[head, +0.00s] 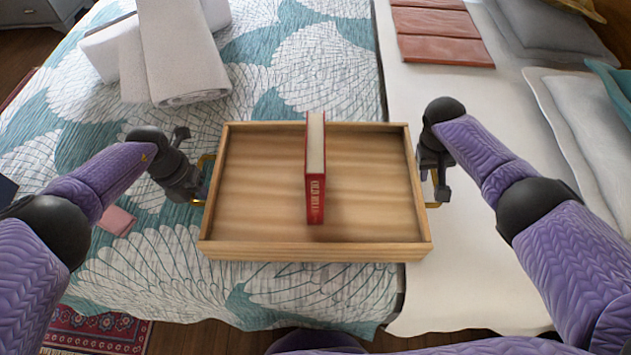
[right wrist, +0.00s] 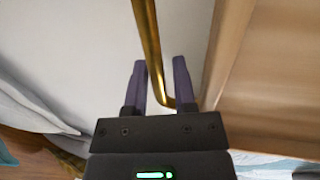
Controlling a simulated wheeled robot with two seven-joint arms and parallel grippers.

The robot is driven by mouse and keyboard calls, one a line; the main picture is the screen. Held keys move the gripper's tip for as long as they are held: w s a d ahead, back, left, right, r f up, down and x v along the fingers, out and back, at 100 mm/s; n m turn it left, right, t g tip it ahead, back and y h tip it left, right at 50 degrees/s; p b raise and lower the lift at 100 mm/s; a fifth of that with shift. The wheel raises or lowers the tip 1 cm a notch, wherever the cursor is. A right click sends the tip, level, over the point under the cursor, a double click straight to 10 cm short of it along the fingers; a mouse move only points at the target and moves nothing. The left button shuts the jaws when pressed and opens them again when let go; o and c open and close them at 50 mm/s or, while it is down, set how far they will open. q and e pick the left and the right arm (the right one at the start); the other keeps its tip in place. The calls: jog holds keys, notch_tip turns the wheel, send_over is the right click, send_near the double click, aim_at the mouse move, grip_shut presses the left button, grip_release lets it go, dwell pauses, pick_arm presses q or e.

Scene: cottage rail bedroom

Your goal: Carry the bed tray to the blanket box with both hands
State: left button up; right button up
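The bed tray (head: 380,240) is a shallow, level wooden box in the middle of the head view. A red book (head: 315,200) stands upright in it. My left gripper (head: 197,190) is at the brass handle on the tray's left side; its fingers are too hidden to judge. My right gripper (head: 437,190) is at the right brass handle (head: 432,204). In the right wrist view its fingers (right wrist: 160,75) stand either side of the brass bar (right wrist: 148,40), with a narrow gap visible. I cannot tell whether the tray rests on the bed. No blanket box is identifiable.
The bed has a teal and white patterned cover (head: 320,60) and a bare white sheet (head: 450,110) on the right. White rolled towels (head: 180,60) lie at the back left, folded reddish cloths (head: 440,35) and grey pillows (head: 560,30) at the back right. A patterned rug (head: 95,330) lies front left.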

pick_arm(q)
grip_shut()
pick_arm(e)
grip_shut()
pick_arm(q)
jog(key=shift+w+r, duration=0.1)
dwell(0.9)
